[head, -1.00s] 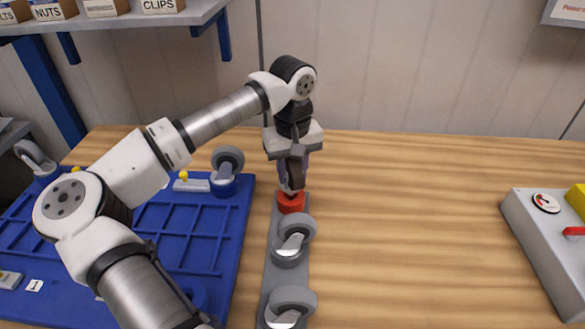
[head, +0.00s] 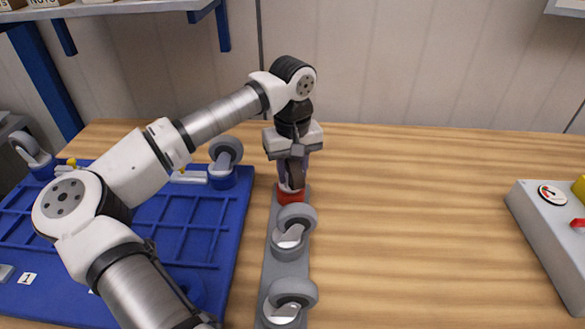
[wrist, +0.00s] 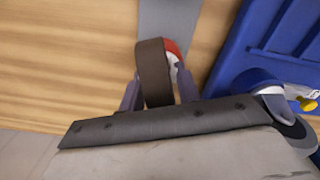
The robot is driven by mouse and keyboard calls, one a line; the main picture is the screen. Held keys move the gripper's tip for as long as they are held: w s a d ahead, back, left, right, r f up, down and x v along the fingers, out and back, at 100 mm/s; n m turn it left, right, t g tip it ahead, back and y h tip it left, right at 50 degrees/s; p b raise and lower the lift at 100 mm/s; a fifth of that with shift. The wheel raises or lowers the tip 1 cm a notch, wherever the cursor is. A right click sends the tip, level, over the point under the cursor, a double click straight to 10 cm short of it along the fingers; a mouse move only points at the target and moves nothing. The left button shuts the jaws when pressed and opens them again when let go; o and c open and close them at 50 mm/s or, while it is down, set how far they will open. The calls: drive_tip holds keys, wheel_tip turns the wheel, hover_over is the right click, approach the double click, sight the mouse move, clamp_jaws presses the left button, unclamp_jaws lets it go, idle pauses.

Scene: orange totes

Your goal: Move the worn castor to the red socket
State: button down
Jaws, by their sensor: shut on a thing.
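My gripper (head: 291,178) points down at the far end of the grey rail (head: 270,250). It is shut on the worn castor, whose brown wheel (wrist: 153,72) shows between the two fingers in the wrist view. In the head view the castor is mostly hidden by my gripper. The red socket (head: 290,197) is directly below the castor, on the rail's far end. A red edge of it also shows beside the wheel in the wrist view (wrist: 171,47). The castor's lower part meets the socket, but I cannot tell how deep it sits.
Two grey castors (head: 296,218) (head: 293,292) stand on the rail nearer to me. A blue tray (head: 215,250) lies left, with another grey castor (head: 226,152) in a blue socket at its far corner. A grey control box (head: 545,225) stands right. The table between is clear.

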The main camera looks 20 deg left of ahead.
drive_tip(key=shift+f, duration=0.2)
idle(0.6)
drive_tip(key=c, duration=0.9)
unclamp_jaws()
wheel_tip(320, 180, up, 14)
drive_tip(key=shift+f+b, duration=0.1)
drive_tip(key=shift+b, duration=1.1)
drive_tip(key=shift+s, duration=0.1)
